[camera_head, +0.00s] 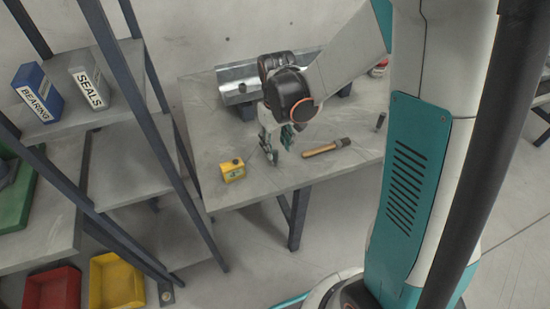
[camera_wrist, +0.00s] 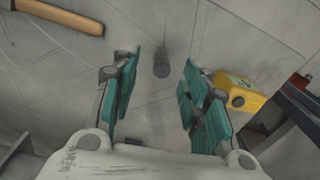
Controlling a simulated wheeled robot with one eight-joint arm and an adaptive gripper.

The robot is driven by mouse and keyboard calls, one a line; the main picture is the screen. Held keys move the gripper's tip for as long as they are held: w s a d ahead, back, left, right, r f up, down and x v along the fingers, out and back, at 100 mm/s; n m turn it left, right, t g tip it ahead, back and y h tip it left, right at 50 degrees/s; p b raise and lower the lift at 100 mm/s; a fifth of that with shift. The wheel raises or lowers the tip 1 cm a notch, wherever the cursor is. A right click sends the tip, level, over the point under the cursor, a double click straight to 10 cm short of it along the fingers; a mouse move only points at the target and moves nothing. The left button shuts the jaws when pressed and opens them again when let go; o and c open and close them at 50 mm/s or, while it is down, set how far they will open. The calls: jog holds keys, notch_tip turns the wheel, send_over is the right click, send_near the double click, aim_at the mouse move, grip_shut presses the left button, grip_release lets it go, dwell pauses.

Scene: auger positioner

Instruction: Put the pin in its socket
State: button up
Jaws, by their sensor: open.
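My gripper (camera_head: 277,147) is open, low over the grey table, with its teal fingers pointing down. In the wrist view a small dark grey cylinder (camera_wrist: 162,65), which looks like the pin, shows in the gap between the two fingers, touching neither in the picture. It appears to stand on the table; in the head view the fingers make it hard to make out. A metal trough (camera_head: 226,75) lies at the back of the table, behind my gripper. It has a dark round spot (camera_head: 242,88) that may be the socket; my arm hides part of the trough.
A yellow block (camera_head: 233,171) sits left of my gripper, near the table's front edge. A wooden-handled hammer (camera_head: 326,148) lies to the right. A small dark upright cylinder (camera_head: 380,121) stands farther right. A shelf with blue and grey boxes (camera_head: 60,90) is at the left.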

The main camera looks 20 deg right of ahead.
aim_at(275, 152)
jog(key=f+b, duration=0.1)
jog(key=f, duration=0.3)
jog(key=shift+w+a+f+b, duration=0.15)
jog(key=shift+w+f+b, duration=0.1)
jog(key=shift+b, duration=0.15)
jog(key=shift+s, duration=0.1)
grip_shut()
jog(key=shift+r, duration=0.1)
